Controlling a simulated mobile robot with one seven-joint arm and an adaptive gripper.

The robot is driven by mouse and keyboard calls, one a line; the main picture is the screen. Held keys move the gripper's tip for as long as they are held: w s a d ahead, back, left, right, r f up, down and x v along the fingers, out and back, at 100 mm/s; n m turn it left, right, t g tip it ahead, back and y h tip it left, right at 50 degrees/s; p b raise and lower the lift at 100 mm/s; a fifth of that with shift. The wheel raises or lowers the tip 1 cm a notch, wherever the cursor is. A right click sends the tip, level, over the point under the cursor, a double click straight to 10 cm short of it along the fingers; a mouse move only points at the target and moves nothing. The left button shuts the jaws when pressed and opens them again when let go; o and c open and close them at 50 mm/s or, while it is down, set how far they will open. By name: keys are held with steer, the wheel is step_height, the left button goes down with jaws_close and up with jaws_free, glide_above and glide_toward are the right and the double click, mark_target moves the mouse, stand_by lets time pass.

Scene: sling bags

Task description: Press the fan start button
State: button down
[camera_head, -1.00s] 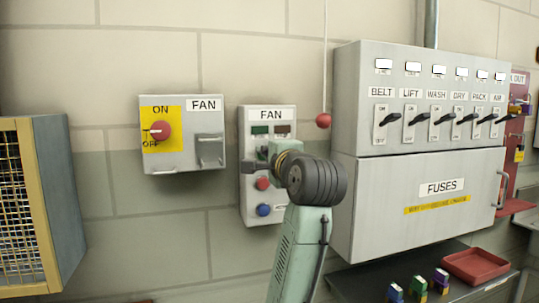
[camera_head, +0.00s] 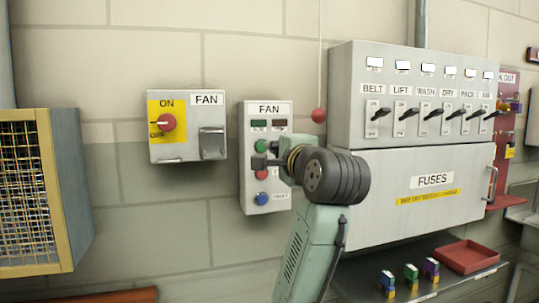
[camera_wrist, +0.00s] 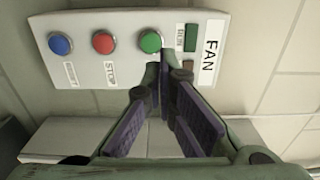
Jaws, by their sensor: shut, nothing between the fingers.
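The grey FAN control panel (camera_head: 282,203) hangs on the wall, with a green button (camera_head: 261,146), a red button (camera_head: 261,174) and a blue button (camera_head: 262,199). In the wrist view the green button (camera_wrist: 150,41) is nearest the FAN label, then the red STOP button (camera_wrist: 103,41) and the blue button (camera_wrist: 60,44). My gripper (camera_head: 259,162) is shut and empty, in front of the panel just below the green button in the head view. In the wrist view its fingertips (camera_wrist: 160,66) appear right beside the green button; I cannot tell whether they touch.
A FAN switch box (camera_head: 187,152) with a red ON/OFF knob (camera_head: 165,122) is to the left. A red ball on a cord (camera_head: 319,115) hangs near the grey fuse cabinet (camera_head: 365,215) at the right. A mesh-fronted box (camera_head: 72,190) stands at far left.

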steer(key=b+v, duration=0.1)
steer(key=v, duration=0.4)
steer(key=shift+d, duration=0.15)
steer(key=shift+s, duration=0.1)
steer(key=shift+f, duration=0.1)
stand_by(0.3)
